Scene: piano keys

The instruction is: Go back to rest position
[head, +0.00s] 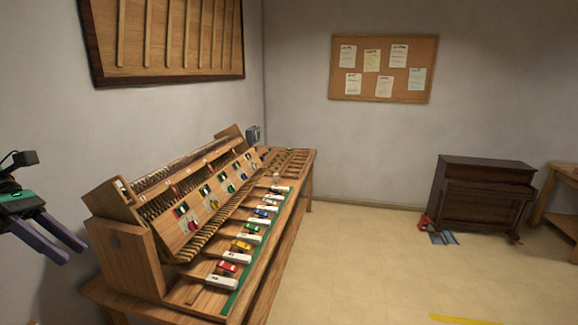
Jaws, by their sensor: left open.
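My left gripper (62,248) is at the left edge of the head view, with two purple fingers spread apart and nothing between them. It is in the air to the left of the wooden piano-key bench (128,262) and does not appear to touch it. Several white key blocks with coloured parts, such as a red one (228,267) and a yellow one (241,245), lie in a row along the front of the bench. My right gripper is not in view.
A dark upright piano (484,190) stands at the back right, with small red and blue items on the floor by it. A wooden table (563,205) is at the right edge. A cork board (384,92) hangs on the back wall. The tiled floor in the middle is clear.

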